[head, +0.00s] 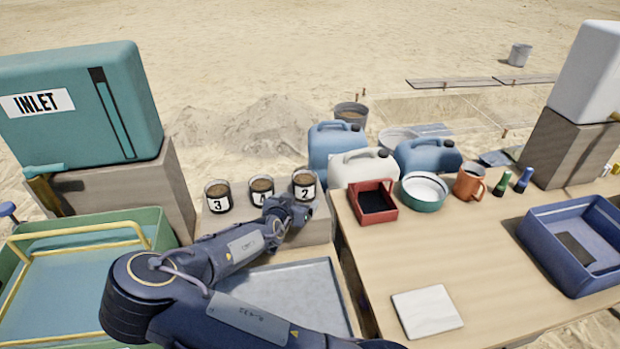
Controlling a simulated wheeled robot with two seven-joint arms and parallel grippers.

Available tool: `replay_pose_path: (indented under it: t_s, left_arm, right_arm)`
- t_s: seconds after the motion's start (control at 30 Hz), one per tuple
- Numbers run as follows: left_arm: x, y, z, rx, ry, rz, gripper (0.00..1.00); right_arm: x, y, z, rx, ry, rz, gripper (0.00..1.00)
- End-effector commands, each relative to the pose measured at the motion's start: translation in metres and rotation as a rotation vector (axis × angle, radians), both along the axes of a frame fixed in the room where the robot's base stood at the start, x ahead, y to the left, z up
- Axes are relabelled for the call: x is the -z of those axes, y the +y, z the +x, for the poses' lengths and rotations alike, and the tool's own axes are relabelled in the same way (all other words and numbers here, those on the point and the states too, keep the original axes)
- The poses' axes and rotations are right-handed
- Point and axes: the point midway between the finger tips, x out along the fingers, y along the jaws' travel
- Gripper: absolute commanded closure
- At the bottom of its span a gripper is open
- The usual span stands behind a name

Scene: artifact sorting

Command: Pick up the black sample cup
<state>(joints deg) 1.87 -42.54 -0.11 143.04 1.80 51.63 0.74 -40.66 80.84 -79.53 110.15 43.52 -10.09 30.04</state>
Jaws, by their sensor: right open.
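Three dark sample cups with white number labels and brown contents stand upright in a row on a pale block (240,222). They are cup 3 (217,204), cup 4 (261,183) and cup 2 (305,178). All three look black or dark, and I cannot tell one as the only black one. My right gripper (305,207) is open at the block, just in front of and below cup 2. My wrist hides part of the front of cup 4. I cannot tell whether the fingers touch cup 2. My left gripper is not in view.
A grey tray (290,285) lies in front of the block, partly under my arm. A red bin (372,187), a bowl (424,206), an orange mug (468,182) and a blue crate (548,240) stand on the right table. Jerrycans stand behind. A teal INLET tank (125,75) stands left.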

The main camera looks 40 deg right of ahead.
Motion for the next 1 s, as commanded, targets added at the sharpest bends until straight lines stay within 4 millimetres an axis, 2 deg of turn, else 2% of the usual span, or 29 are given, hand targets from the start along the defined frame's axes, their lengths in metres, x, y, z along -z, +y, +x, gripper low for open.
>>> replay_pose_path:
  t_s: [0.37, 0.6, 0.93, 1.0]
  left_arm:
    - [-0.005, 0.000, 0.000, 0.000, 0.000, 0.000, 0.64]
    - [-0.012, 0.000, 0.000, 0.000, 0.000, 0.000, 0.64]
    - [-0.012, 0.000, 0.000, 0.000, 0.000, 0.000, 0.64]
    - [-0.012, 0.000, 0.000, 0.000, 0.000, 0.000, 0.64]
  right_arm:
    - [0.009, -0.029, 0.020, 0.001, -0.003, -0.004, 0.14]
    - [0.019, -0.056, 0.040, 0.001, 0.000, -0.003, 0.14]
    - [0.023, -0.061, 0.044, 0.001, -0.001, -0.003, 0.14]
    - [0.023, -0.061, 0.044, 0.001, -0.001, -0.003, 0.23]
